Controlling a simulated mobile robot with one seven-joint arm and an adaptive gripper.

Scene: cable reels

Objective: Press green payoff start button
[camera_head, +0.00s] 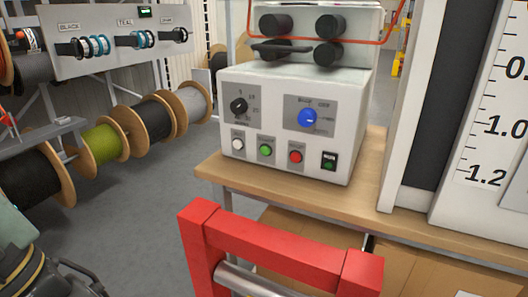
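The green button (265,150) sits on the lower front of a white control box (350,110). It is the second from the left in the bottom row. A white button (238,143) is to its left and a red button (295,156) to its right. A dark switch or small display with a green part (329,161) is at the row's right end. The labels are too small to read surely.
The box stands on a wooden bench (380,205). A red frame with a metal bar (275,245) stands in front. A black dial (238,106) and a blue dial (307,118) are above the buttons. Cable reels (103,144) line the left; grey floor is open between.

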